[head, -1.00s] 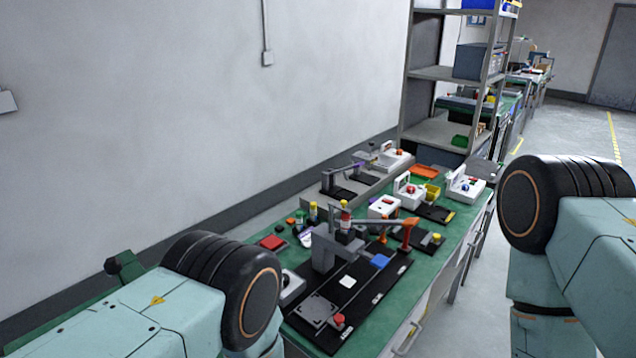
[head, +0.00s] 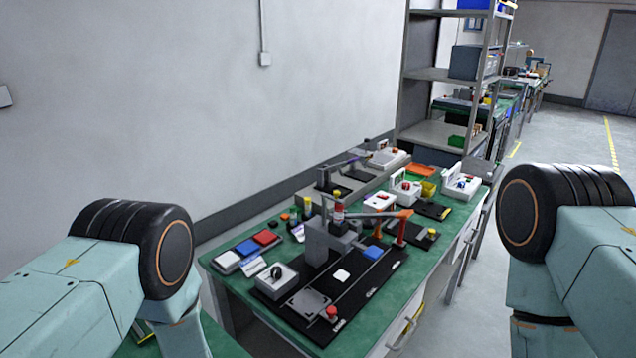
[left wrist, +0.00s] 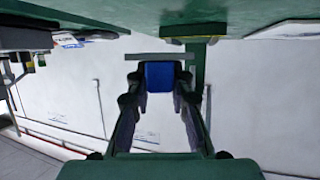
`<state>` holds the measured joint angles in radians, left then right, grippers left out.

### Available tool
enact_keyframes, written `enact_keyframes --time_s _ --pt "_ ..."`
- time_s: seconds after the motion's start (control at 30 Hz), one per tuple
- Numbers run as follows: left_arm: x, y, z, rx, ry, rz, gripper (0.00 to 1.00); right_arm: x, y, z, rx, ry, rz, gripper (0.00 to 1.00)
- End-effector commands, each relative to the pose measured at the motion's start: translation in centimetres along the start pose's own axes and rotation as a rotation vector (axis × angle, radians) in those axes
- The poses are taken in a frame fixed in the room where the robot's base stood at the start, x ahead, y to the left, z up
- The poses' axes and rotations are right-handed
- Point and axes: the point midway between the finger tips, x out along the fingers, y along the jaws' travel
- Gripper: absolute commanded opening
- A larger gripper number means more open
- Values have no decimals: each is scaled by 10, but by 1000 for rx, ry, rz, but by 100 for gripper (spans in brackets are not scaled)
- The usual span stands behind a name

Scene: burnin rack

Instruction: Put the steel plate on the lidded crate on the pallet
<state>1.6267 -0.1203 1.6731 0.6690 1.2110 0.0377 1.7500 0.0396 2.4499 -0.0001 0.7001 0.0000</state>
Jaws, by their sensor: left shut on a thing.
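In the left wrist view my left gripper (left wrist: 158,88) has its fingers closed on a blue block. A thin flat grey piece, seen edge-on, lies across the fingertips at the block; it looks like the steel plate (left wrist: 160,56). Whether the block and plate are one piece, I cannot tell. In the head view only the upper parts of my two arms show, so both grippers are out of that picture. My right gripper is in neither view. I see no lidded crate and no pallet in these frames.
A green-topped bench (head: 218,268) with black fixtures, white boxes and coloured parts runs away along the wall. A grey shelf rack (head: 436,132) stands beyond it. Clear floor (head: 575,135) lies to the right, marked with yellow lines.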

Motion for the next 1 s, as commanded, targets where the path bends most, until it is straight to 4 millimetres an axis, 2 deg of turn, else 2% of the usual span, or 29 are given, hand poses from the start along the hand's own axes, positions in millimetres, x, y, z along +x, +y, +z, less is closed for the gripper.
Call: enact_keyframes --time_s 0.03,0.2,0.47,0.77,1.0 --pt "9 -4 3 12 0 30 0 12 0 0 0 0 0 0" --pt "21 -7 3 65 0 157 0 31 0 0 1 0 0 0" --pt "18 -8 9 148 -1 364 0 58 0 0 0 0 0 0" --pt "-8 -3 19 248 1 612 0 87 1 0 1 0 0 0" --pt "-43 5 28 338 3 834 0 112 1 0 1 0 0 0"
